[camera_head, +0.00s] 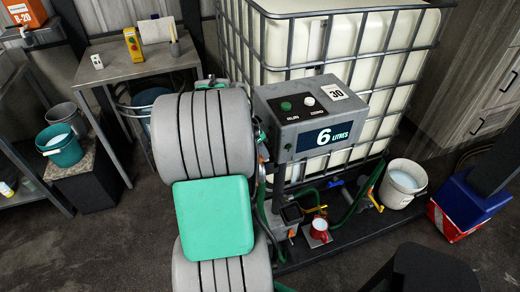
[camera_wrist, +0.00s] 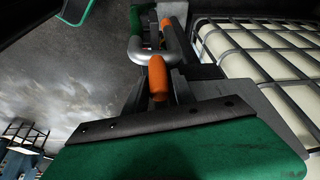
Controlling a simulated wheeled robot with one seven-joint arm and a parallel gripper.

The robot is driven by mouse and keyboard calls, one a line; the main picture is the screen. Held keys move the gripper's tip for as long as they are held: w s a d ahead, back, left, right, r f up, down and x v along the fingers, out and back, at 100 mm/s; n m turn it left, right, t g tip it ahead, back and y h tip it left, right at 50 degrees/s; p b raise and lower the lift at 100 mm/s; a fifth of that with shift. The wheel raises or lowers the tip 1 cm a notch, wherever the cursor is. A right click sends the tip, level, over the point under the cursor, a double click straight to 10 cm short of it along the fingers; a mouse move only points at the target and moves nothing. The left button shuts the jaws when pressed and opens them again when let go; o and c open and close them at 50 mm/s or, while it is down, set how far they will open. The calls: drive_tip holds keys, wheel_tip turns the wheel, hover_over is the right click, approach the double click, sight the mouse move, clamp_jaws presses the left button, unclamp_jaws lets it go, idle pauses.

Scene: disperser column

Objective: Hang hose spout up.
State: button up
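The disperser column (camera_head: 310,110) stands right of centre in the head view, its display reading 6 litres. A green hose (camera_head: 345,210) runs around its base. In the wrist view, a bent silver tube (camera_wrist: 138,50) with an orange grip (camera_wrist: 158,78) lies just ahead of my gripper (camera_wrist: 158,98). It looks like the hose spout. Dark jaw-like parts flank the orange grip, but I cannot tell whether they touch it. My grey and green arm hides the gripper in the head view. The spout's holder cannot be made out.
A caged white tank (camera_head: 340,45) stands behind the column and fills the right of the wrist view. A teal bucket (camera_head: 60,145) and a metal table (camera_head: 135,62) are at left.

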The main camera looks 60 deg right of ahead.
drive_tip(key=o, duration=0.3)
drive_tip(key=shift+f, duration=0.1)
drive_tip(key=shift+o, duration=0.2)
drive_tip(key=v, duration=0.8)
drive_tip(key=shift+b, duration=0.4)
drive_tip(key=shift+f, duration=0.1)
